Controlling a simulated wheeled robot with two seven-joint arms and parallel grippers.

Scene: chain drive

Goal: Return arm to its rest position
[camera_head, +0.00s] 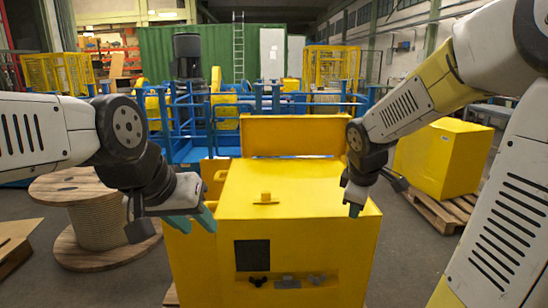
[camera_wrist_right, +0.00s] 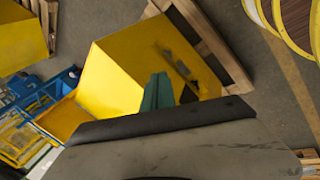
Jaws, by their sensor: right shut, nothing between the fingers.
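My right gripper (camera_head: 354,209) hangs fingers down above the right side of the yellow cabinet (camera_head: 300,195) in the head view. In the right wrist view its green fingers (camera_wrist_right: 158,90) are together and empty. My left gripper (camera_head: 194,222) is at the cabinet's left edge in the head view, its two teal fingertips apart with nothing seen between them. The cabinet has a small yellow handle (camera_head: 265,199) on its top and a dark square panel (camera_head: 252,255) on its front. Small dark parts (camera_head: 287,281) sit at the front recess. No chain is clearly visible.
A yellow upright panel (camera_head: 293,136) stands at the cabinet's back. A wooden cable spool (camera_head: 92,213) is at the left. A yellow box (camera_head: 443,158) on a pallet (camera_head: 436,213) is at the right. Blue railings (camera_head: 187,125) lie behind. Grey floor shows between the cabinet and the pallet.

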